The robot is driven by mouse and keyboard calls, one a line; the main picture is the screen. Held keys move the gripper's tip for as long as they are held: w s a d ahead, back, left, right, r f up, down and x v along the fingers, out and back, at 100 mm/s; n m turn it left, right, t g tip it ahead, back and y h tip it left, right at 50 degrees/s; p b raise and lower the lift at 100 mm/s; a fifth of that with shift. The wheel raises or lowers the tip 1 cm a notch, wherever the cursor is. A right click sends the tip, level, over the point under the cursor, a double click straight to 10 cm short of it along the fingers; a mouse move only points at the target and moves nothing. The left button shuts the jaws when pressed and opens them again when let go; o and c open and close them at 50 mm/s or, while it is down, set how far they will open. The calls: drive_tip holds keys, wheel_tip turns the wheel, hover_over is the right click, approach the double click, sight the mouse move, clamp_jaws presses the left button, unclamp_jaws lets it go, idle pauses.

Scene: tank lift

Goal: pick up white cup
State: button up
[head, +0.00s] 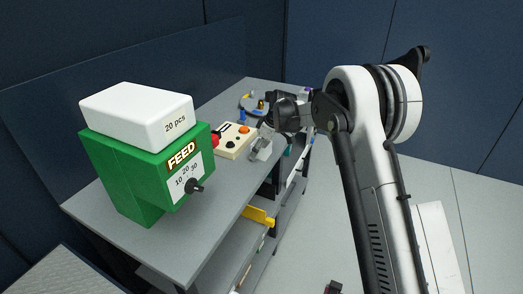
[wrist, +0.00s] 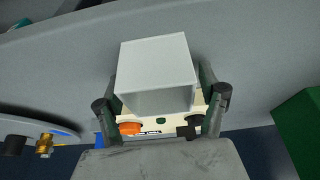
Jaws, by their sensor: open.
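The white cup (wrist: 157,62) is square and box-like, and it fills the middle of the wrist view. In the head view the cup (head: 262,152) shows small and pale at the table's right edge, partly covered by my gripper (head: 266,133). In the wrist view my gripper (wrist: 163,98) is open, with one dark finger on each side of the cup. The fingers look close to its sides; I cannot tell whether they touch.
A cream control box (head: 233,141) with an orange button stands beside the cup. A green feeder (head: 150,172) with a white block on top stands on the grey table (head: 216,200) at the near left.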

drive_tip(key=shift+f, duration=0.1)
drive_tip(key=shift+c, duration=0.5)
drive_tip(key=c, duration=1)
drive_tip(key=shift+c, duration=0.2)
